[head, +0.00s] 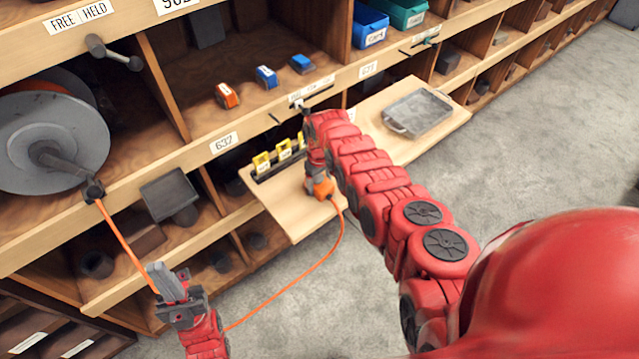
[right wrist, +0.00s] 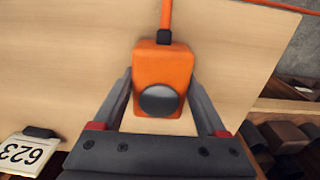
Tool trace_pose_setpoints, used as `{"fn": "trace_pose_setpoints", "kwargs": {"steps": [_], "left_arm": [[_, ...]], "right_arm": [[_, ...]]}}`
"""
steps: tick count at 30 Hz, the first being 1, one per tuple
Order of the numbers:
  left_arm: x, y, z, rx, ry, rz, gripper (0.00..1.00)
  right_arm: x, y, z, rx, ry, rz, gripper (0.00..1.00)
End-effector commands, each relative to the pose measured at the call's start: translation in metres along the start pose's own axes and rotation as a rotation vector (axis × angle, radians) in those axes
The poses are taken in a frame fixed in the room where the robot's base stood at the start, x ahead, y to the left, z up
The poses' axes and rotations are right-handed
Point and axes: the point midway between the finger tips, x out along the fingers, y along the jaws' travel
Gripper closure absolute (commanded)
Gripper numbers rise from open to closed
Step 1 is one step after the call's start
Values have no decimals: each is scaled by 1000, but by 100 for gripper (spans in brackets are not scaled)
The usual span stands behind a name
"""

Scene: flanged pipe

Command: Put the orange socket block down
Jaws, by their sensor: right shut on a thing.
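The orange socket block (head: 322,188) is over the pull-out wooden board (head: 292,215), near its front edge. In the right wrist view the socket block (right wrist: 163,65) sits between the two fingers of my right gripper (right wrist: 163,100), which is shut on it. A round dark grey face shows on its near side, and its cord leaves from the far end. I cannot tell whether the block touches the board. My left gripper (head: 172,283) is at the lower left, at the orange cord (head: 125,243); its finger gap is unclear.
The cord runs from a grey reel (head: 45,140) past my left gripper to the block. A black rack with yellow tags (head: 284,150) stands on the board's left part, and a metal tray (head: 418,112) on its right. Small orange and blue blocks (head: 266,77) sit on the shelf above.

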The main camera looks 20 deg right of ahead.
Motion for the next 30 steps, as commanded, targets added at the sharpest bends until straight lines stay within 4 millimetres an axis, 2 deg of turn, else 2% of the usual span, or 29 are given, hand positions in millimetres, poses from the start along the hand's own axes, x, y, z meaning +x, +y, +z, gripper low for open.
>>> {"fn": "trace_pose_setpoints", "kwargs": {"steps": [4,5,9,16,20,25,30], "left_arm": [[-4,0,1,0,0,0,100],[-4,0,1,0,0,0,100],[-3,0,0,0,0,0,100],[-2,0,0,0,0,0,100],[4,0,-1,0,0,0,100],[20,-1,-3,0,0,0,100],[14,-1,-2,0,0,0,100]], "right_arm": [[4,0,0,0,0,0,100],[4,0,0,0,0,0,24],[3,0,0,0,0,0,0],[2,0,0,-1,0,0,0],[-6,0,0,-1,0,0,0],[-34,0,0,2,3,-3,0],[-52,1,-2,-1,5,2,0]]}}
